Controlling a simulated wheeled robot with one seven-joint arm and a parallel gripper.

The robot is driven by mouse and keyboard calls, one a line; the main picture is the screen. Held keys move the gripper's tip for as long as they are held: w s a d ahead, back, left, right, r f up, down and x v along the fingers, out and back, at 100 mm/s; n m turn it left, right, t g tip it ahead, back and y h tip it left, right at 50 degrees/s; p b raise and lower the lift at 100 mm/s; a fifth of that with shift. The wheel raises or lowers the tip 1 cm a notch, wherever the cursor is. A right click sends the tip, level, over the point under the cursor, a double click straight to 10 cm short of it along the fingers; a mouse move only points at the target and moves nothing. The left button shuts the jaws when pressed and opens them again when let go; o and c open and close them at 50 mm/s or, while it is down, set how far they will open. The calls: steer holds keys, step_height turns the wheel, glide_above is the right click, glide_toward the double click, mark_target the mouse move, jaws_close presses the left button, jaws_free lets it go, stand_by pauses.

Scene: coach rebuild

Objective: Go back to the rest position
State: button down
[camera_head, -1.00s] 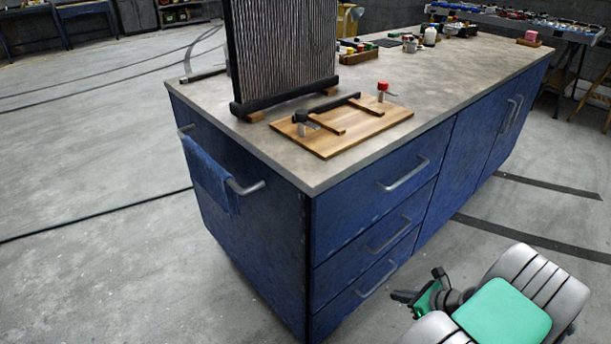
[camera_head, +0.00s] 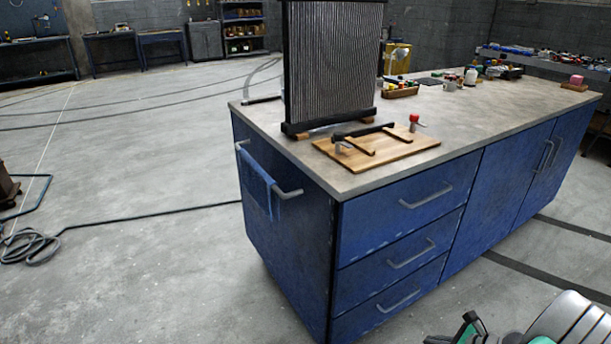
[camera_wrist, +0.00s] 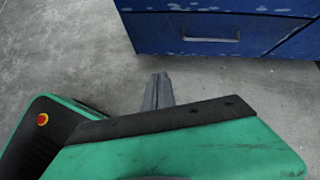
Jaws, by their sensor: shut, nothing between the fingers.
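My gripper (camera_wrist: 158,90) shows in the wrist view with its grey fingers together and nothing between them. It points over bare concrete floor, just short of the blue cabinet (camera_wrist: 215,30) with a drawer handle. In the head view my gripper (camera_head: 437,340) is at the bottom edge, partly cut off by the frame, low in front of the drawers of the blue workbench (camera_head: 400,205). It is apart from the bench.
On the benchtop stand a radiator (camera_head: 332,65), a wooden board (camera_head: 400,152) with a black bar, and a red-topped item (camera_head: 414,120). A blue towel (camera_head: 257,180) hangs on the end rail. A cable (camera_head: 30,245) lies on the floor left; open floor surrounds the bench.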

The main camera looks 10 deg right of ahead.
steer(key=w+a+r+n+g+p, duration=0.1)
steer(key=w+a+r+n+p, duration=0.1)
steer(key=a+r+n+p, duration=0.45)
steer(key=w+a+r+n+g+h+p, duration=0.1)
steer(key=a+r+n+g, duration=0.15)
steer(key=r, duration=0.75)
steer(key=w+a+r+n+g+p, duration=0.1)
steer(key=w+a+r+n+p, duration=0.1)
steer(key=a+r+n+p, duration=0.45)
steer(key=s+a+r+n+h+p, duration=0.1)
steer(key=s+a+r+n+p, duration=0.1)
steer(key=r, duration=0.5)
steer(key=s+a+r+n+p, duration=0.3)
steer(key=a+r+n, duration=0.3)
steer(key=r+n, duration=0.1)
steer(key=s+a+r+n+h+p, duration=0.1)
steer(key=s+a+r+n+p, duration=0.2)
steer(key=r, duration=0.5)
steer(key=shift+s+a+r+n+h, duration=0.25)
steer(key=shift+a+n, duration=0.25)
steer(key=shift+n, duration=0.35)
steer(key=shift+s, duration=0.1)
